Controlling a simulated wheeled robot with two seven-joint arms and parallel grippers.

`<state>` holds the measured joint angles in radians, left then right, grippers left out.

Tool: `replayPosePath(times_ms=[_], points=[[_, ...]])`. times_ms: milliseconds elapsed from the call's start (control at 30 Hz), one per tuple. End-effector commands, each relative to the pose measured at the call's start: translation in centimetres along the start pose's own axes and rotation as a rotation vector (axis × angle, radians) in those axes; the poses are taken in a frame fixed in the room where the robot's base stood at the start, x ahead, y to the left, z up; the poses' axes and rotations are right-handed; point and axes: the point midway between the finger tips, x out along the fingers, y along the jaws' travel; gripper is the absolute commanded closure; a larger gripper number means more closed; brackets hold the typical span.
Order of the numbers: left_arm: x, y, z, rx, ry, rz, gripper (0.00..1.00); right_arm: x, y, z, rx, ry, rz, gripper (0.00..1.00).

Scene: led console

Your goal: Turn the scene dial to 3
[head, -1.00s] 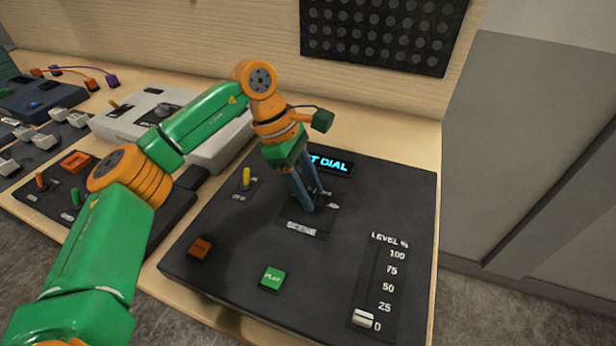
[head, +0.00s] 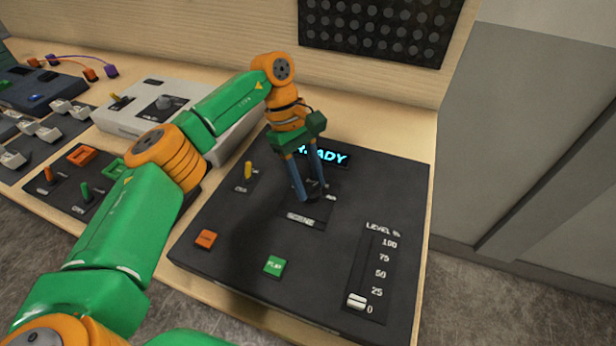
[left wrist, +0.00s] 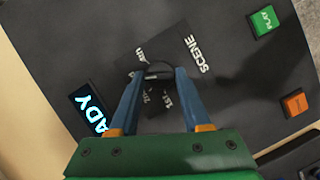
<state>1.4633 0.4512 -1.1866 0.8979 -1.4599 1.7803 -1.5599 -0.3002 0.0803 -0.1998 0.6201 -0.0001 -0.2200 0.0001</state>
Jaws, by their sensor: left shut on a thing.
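The scene dial (left wrist: 157,74) is a dark knob on the black console (head: 225,225), above the "SCENE" label (head: 302,219). My left gripper (head: 312,195) reaches down onto it from above. In the left wrist view its two blue fingers (left wrist: 153,78) stand on either side of the knob, shut on it. The numbers around the knob are partly hidden, so I cannot tell the dial's setting. The display (head: 322,156) shows blue letters, apparently "READY", partly covered by the gripper. My right gripper is not in view.
The console also carries a yellow toggle (head: 248,170), an orange button (head: 205,239), a green PLAY button (head: 274,265) and a level slider (head: 357,301) near 0. Other panels with switches (head: 84,190) lie to the left. A perforated black panel (head: 380,30) is behind.

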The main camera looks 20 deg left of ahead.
Motion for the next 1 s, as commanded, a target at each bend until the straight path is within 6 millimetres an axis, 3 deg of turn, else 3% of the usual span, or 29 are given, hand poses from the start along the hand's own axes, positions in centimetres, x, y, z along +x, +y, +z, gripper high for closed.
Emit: replayPosePath(times_ms=[300, 333, 400, 433, 767, 1000], points=[[0.2, -0.1, 0.0, 0.001, 0.000, -0.005, 1.00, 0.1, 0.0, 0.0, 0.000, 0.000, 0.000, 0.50], [0.2, -0.1, 0.0, 0.001, 0.000, -0.005, 0.44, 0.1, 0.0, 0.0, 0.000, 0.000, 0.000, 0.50], [0.1, -0.1, 0.0, 0.001, 0.000, -0.004, 0.26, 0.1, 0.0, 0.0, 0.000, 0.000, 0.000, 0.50], [0.1, -0.1, 0.0, 0.001, 0.000, -0.004, 0.22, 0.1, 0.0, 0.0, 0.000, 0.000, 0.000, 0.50], [-0.4, 0.0, -0.1, -0.001, 0.001, 0.000, 0.22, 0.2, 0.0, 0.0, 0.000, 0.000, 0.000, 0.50], [-5.0, 0.1, 0.1, -0.001, 0.001, 0.002, 0.22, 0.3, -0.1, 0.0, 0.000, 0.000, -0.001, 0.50]])
